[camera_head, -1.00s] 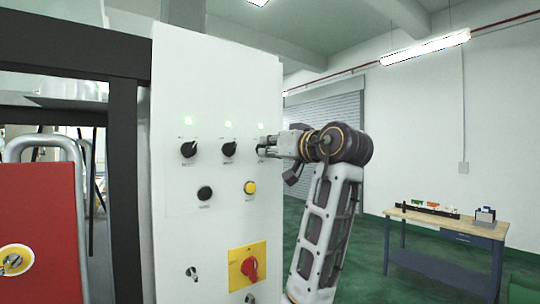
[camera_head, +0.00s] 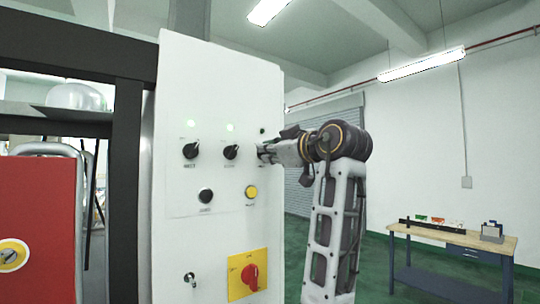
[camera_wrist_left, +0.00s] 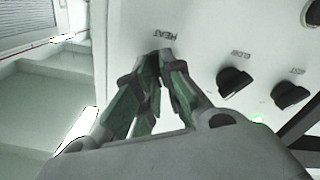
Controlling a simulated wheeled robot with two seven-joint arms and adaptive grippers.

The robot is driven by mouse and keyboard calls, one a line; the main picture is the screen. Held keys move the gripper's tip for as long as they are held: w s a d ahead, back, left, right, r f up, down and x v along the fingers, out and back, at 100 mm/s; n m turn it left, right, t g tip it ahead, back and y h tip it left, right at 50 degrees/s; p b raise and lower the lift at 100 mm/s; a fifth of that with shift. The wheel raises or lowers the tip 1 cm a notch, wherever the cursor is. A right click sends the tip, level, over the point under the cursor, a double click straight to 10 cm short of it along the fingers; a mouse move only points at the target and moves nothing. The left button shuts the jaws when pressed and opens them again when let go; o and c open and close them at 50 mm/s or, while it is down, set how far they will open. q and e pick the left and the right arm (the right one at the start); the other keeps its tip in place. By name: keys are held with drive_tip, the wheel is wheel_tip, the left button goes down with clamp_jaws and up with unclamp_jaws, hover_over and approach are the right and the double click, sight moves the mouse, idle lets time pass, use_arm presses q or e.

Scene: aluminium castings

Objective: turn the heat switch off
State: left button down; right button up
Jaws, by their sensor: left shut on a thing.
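The heat switch is the third knob in the top row of the white control panel (camera_head: 215,235), and my left gripper's fingers hide it. Its HEAT label (camera_wrist_left: 170,35) shows upside down in the wrist view, just beyond the fingertips. My left gripper (camera_head: 264,153) is at the panel face, shut on the switch; its fingertips also meet in the wrist view (camera_wrist_left: 160,58). The lamp (camera_head: 263,131) above the heat switch is dark. My right gripper is in neither view.
Two black knobs (camera_head: 190,150) (camera_head: 230,152) to the left have lit green lamps.

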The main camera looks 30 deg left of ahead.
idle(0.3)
use_arm(q)
drive_tip(key=c, duration=1.5)
unclamp_jaws()
drive_tip(key=shift+c, duration=0.2)
drive_tip(key=v, duration=1.2)
drive_tip(key=shift+f, duration=0.1)
